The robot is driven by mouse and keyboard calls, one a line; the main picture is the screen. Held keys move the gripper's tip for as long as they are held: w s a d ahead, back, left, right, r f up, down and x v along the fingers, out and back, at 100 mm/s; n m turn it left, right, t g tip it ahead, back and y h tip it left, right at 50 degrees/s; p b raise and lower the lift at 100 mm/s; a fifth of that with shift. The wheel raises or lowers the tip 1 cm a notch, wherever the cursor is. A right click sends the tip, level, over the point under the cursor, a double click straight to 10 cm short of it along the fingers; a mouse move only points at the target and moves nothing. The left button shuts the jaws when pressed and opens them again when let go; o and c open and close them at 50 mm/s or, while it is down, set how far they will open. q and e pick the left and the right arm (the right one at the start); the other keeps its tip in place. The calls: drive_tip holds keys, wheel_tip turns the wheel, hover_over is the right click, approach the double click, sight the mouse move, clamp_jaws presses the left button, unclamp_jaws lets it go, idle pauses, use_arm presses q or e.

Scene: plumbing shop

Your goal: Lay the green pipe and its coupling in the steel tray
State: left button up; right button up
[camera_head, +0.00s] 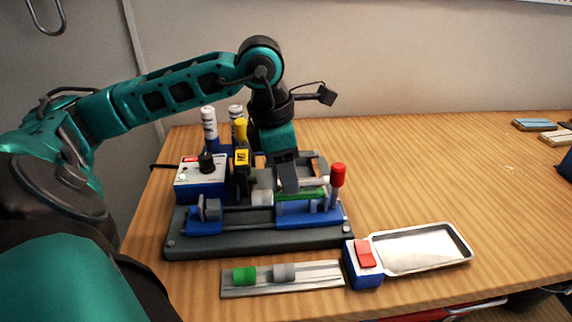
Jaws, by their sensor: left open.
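The green pipe (314,194) lies level in the blue clamp on the right half of a dark bench machine. A pale grey cylinder, which looks like the coupling (262,198), sits at the pipe's left end; I cannot tell whether they are joined. The steel tray (462,247) lies empty at the right front of the table. My left gripper (288,187) points down at the pipe's left part, open, its fingers partly hiding the pipe. I cannot tell whether it touches the pipe. My right gripper is not in view.
The machine's dark base (260,244) carries a red-knobbed lever (338,174) just right of the pipe. A blue box with a red switch (365,254) stands against the tray's left side. A metal rack (325,274) holds a green piece (245,275) and a grey piece (284,271).

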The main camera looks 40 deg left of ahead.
use_arm(q)
drive_tip(key=shift+w+d+f+b, duration=0.15)
drive_tip(key=shift+f+b, duration=0.35)
drive_tip(key=shift+f, duration=0.55)
drive_tip(key=shift+w+d+f+b, duration=0.15)
drive_tip(key=shift+f+b, duration=0.3)
drive_tip(key=shift+f, duration=0.55)
drive_tip(key=shift+c, duration=0.2)
drive_tip(key=c, duration=0.7)
drive_tip(key=shift+o, duration=0.2)
drive_tip(key=shift+r+p, duration=2.8)
drive_tip(key=shift+r, duration=1)
drive_tip(key=shift+r, duration=0.1)
